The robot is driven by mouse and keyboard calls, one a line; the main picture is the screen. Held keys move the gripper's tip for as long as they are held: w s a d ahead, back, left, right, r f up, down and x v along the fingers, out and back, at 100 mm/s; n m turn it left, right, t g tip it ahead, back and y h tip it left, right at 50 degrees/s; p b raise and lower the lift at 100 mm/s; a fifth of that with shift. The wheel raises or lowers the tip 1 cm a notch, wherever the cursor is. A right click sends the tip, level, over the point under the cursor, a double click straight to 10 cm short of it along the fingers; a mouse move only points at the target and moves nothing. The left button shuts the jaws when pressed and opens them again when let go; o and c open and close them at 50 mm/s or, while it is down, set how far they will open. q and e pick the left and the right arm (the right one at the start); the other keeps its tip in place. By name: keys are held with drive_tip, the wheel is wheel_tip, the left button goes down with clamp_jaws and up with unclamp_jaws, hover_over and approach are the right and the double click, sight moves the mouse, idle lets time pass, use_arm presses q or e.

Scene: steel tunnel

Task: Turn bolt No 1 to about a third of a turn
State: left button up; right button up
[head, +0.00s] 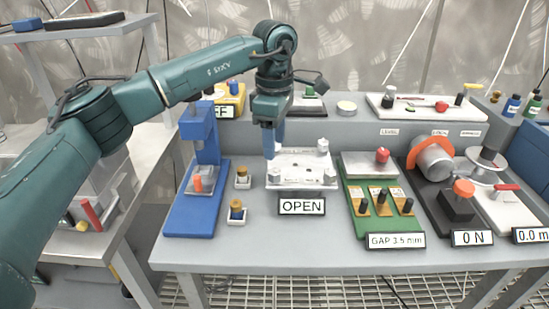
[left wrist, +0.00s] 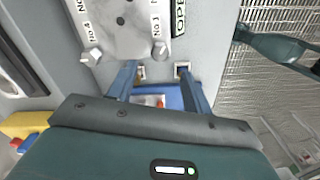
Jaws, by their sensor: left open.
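A pale steel plate (head: 300,165) with upright bolts at its corners lies on the bench behind a sign reading OPEN (head: 302,206). The bolt at its front left corner (head: 275,176) also shows in the left wrist view (left wrist: 160,52), beside a small label that seems to read No 1. A second bolt (left wrist: 92,55), by the No 4 label, is hidden behind my gripper in the head view. My left gripper (head: 269,153) points down over the plate's left edge. In the left wrist view its blue fingers (left wrist: 157,70) are apart and empty, just short of the bolts.
A green gap fixture (head: 380,215) stands to the right. A raised grey ledge with instruments runs behind.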

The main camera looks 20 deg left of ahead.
use_arm(q)
drive_tip(key=shift+r, duration=2.95)
use_arm(e)
drive_tip(key=shift+a+f, duration=0.1)
drive_tip(key=shift+f, duration=0.1)
drive_tip(key=shift+w+r, duration=0.1)
